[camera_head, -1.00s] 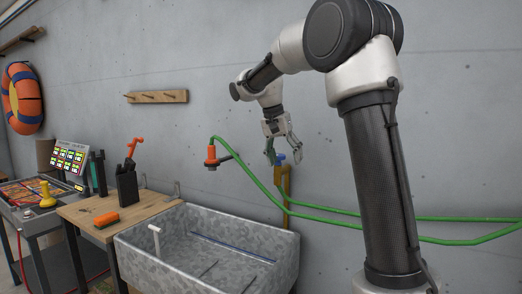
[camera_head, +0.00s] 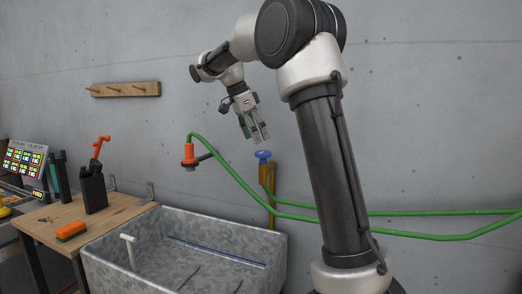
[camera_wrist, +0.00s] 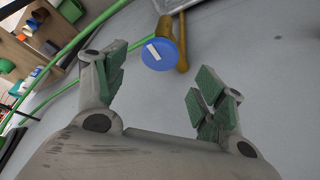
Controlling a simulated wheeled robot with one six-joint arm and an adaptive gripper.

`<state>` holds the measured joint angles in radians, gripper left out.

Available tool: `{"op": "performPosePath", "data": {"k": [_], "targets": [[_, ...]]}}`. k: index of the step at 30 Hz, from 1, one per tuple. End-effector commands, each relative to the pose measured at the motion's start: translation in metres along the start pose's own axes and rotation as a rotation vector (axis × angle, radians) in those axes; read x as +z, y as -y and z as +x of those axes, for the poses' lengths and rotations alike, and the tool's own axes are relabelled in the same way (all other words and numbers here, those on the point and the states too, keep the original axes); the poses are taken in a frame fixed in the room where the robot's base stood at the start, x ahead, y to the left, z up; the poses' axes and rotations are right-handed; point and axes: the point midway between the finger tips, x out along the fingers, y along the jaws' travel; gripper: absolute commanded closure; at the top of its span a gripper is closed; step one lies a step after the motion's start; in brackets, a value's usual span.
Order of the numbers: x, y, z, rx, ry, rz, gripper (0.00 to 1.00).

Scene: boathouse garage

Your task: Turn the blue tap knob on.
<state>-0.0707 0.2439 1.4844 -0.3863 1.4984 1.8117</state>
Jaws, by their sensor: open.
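The blue tap knob (camera_head: 263,154) sits on top of a brass-coloured tap pipe (camera_head: 268,185) at the wall, behind the sink's right end. In the wrist view the round blue knob (camera_wrist: 159,54) has a white bar mark and shows beyond the fingertips, between the two fingers and nearer the left one. My gripper (camera_head: 256,135) is just above the knob and slightly left of it, pointing down. In the wrist view my gripper (camera_wrist: 162,84) is open, with green pads and nothing between them. It appears apart from the knob.
A grey metal sink (camera_head: 115,262) stands below. A green hose (camera_head: 235,177) runs from an orange fitting (camera_head: 189,157) along the wall, past the tap pipe. A wooden table (camera_head: 50,216) with an orange brush (camera_head: 71,230) and a black holder (camera_head: 93,193) stands left.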

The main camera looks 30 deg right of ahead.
Motion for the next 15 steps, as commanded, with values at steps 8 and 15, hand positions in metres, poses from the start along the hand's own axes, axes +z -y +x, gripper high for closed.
{"op": "performPosePath", "data": {"k": [8,15], "targets": [[0.0,-0.001,0.046,0.003,0.0,-0.001,0.3],[0.0,0.0,0.06,0.0,0.0,-0.001,0.3]]}}
